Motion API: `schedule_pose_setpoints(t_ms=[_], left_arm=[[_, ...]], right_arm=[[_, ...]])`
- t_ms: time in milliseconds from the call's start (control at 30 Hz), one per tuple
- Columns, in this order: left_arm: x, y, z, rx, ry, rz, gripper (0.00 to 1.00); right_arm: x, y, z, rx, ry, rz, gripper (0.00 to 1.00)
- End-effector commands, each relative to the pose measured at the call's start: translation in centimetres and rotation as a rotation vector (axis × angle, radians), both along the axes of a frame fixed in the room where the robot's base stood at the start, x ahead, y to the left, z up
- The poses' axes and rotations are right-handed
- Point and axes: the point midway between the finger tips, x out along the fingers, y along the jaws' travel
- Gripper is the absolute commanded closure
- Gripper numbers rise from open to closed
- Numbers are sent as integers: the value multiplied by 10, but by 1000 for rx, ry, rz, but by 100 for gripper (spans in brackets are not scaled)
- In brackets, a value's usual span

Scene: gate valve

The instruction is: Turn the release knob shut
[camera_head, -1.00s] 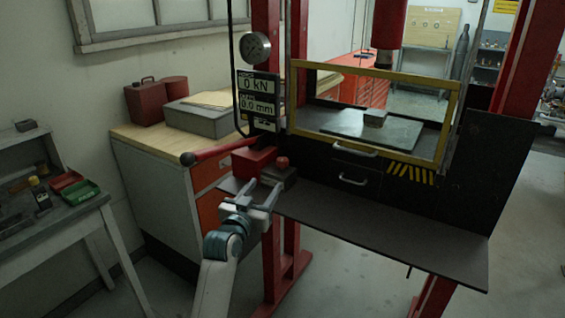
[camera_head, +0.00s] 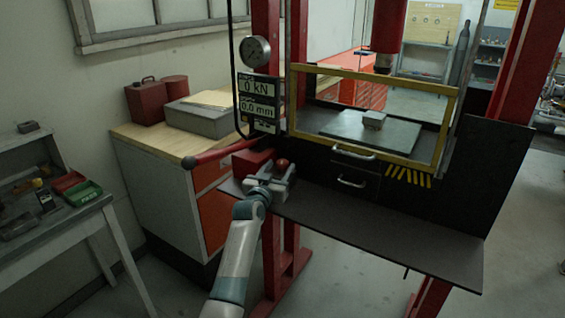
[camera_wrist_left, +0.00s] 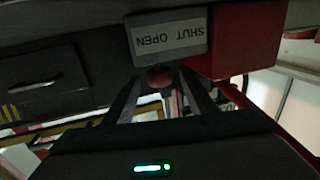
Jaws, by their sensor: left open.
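The release knob (camera_head: 282,164) is a small red ball on the press, beside a red block. In the left wrist view the knob (camera_wrist_left: 160,78) shows between the tips of my two fingers, just below an upside-down plate marked SHUT and OPEN (camera_wrist_left: 168,39). My left gripper (camera_head: 276,180) is open, with its fingers pointing at the knob. One finger lies on each side of it in the wrist view; I cannot tell whether either touches. My right gripper is in neither view.
The red pump block (camera_head: 251,160) with its red lever (camera_head: 215,152) is just left of the knob. A dark shelf (camera_head: 380,235) runs to the right. The yellow-framed guard (camera_head: 372,71) stands above, and a wooden-topped cabinet (camera_head: 150,135) stands at the left.

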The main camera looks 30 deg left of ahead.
Motion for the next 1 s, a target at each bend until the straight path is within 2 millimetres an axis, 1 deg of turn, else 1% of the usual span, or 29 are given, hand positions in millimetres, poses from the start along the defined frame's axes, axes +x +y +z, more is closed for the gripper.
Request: schedule_pose_setpoints(t_ms=[100, 300, 500, 733, 767, 800, 867, 900, 933, 1000], left_arm=[[14, 2, 1, -2, 1, -1, 49], [29, 3, 0, 0, 2, -1, 49], [34, 4, 0, -1, 0, 0, 49], [34, 4, 0, -1, 0, 0, 49], [34, 4, 0, -1, 0, 0, 51], [34, 4, 0, -1, 0, 0, 61], [34, 4, 0, -1, 0, 0, 75], [34, 4, 0, -1, 0, 0, 85], [34, 4, 0, -1, 0, 0, 90], [34, 4, 0, -1, 0, 0, 90]], right_arm=[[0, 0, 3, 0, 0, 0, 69], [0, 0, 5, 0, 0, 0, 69], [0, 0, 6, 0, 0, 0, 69], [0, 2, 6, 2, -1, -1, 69], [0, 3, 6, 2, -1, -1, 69], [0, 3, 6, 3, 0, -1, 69], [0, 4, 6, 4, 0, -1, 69], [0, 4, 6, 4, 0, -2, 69], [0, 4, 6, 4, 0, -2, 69], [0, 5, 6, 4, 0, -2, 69]])
